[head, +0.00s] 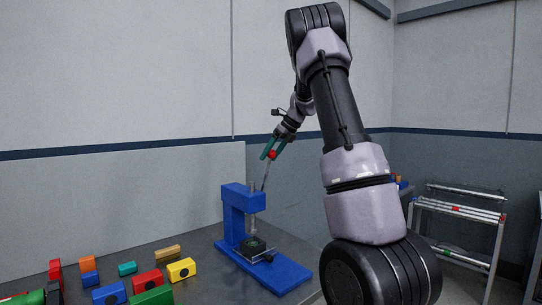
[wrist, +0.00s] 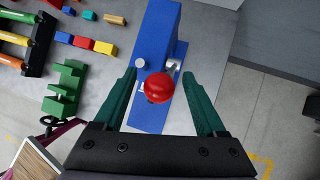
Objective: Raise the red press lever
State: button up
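The blue press (head: 240,212) stands on the grey table, with its base reaching toward the front. Its lever (head: 265,173) rises from the press head and ends in a red ball knob (head: 271,155). In the wrist view the red knob (wrist: 159,88) sits between the two green fingers of my gripper (wrist: 163,92), nearer the left finger. A gap shows on the right side, so the fingers are open. The blue press (wrist: 160,35) lies below and beyond the knob. In the head view my gripper (head: 269,150) is at the knob, above the press.
Several coloured blocks lie left of the press, including a yellow block (head: 181,270) and a red block (head: 147,282). A green part (wrist: 65,90) lies beside the press in the wrist view. A rack (head: 457,228) with rods stands at the right. A wall is behind the table.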

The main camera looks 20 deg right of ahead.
jog(key=v, duration=1.1)
jog(key=s+a+r+n, duration=0.1)
jog(key=s+a+n, duration=0.4)
jog(key=s+n, duration=0.3)
jog(key=s+a+r+n, duration=0.2)
jog(key=s+a+n, duration=0.35)
jog(key=s, duration=0.45)
jog(key=s+a+f+n+t+h, duration=0.1)
jog(key=s+a+f+n, duration=0.1)
jog(key=s+n, duration=0.4)
jog(key=s+a+f+n+t+h, duration=0.1)
jog(key=s+a+f+n+h, duration=0.1)
jog(key=s+n, duration=0.4)
jog(key=s+a+f, duration=0.1)
jog(key=s+f, duration=0.1)
jog(key=s, duration=0.1)
jog(key=shift+s+a+f+t, duration=0.3)
jog(key=shift+s+f, duration=0.05)
jog(key=shift+f, duration=0.05)
